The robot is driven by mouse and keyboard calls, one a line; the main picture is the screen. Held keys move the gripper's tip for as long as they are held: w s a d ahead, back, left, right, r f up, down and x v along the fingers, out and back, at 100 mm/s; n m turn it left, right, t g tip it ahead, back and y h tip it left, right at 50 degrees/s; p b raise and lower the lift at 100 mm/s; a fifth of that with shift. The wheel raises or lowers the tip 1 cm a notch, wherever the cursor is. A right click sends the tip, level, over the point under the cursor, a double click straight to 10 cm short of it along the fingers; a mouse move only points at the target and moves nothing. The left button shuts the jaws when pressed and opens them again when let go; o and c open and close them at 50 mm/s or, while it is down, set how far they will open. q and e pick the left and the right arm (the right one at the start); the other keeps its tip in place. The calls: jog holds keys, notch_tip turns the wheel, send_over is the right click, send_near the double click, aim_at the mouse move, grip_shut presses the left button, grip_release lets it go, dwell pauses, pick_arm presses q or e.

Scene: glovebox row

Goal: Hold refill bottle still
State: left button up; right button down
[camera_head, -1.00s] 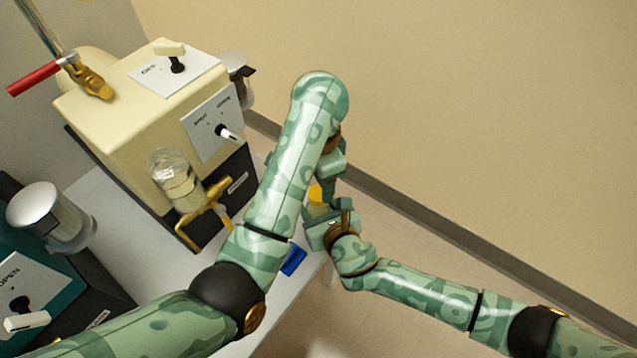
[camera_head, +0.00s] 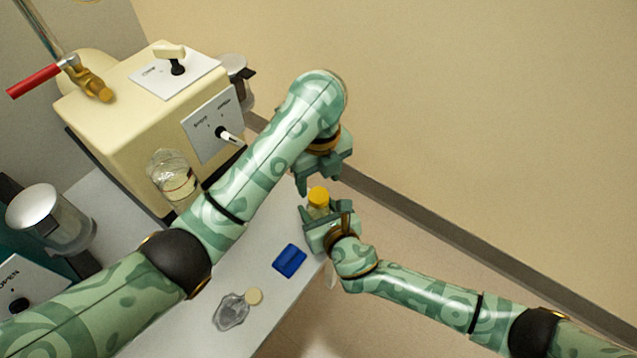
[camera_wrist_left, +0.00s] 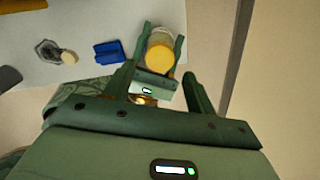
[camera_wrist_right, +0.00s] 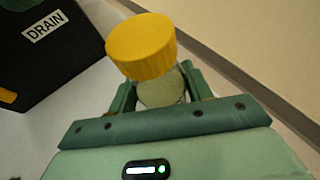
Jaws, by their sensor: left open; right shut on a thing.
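The refill bottle (camera_head: 318,195) is small and pale with a yellow cap on top. My right gripper (camera_head: 327,214) is shut around its body, above the floor just off the table's right edge. In the right wrist view the yellow cap (camera_wrist_right: 142,48) sits on the pale body (camera_wrist_right: 162,90) between the fingers. My left gripper (camera_head: 318,178) is open and empty, close to the cap in the head view. In the left wrist view the cap (camera_wrist_left: 159,58) lies beyond and between its spread fingertips (camera_wrist_left: 158,78). The bottle's lower part is hidden by my right gripper.
On the grey table (camera_head: 265,295) are a blue block (camera_head: 290,261), a clear flask-like vessel (camera_head: 231,312) and a beige disc (camera_head: 254,296). A cream machine (camera_head: 125,125) with a clear jar (camera_head: 172,177) stands at the back left. Open floor lies to the right.

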aim_at(318, 195)
pick_arm(q)
notch_tip(318, 195, down, 5)
jog(key=c, duration=1)
jog(key=n, duration=0.6)
jog(key=shift+r, duration=0.2)
jog(key=shift+r, duration=0.95)
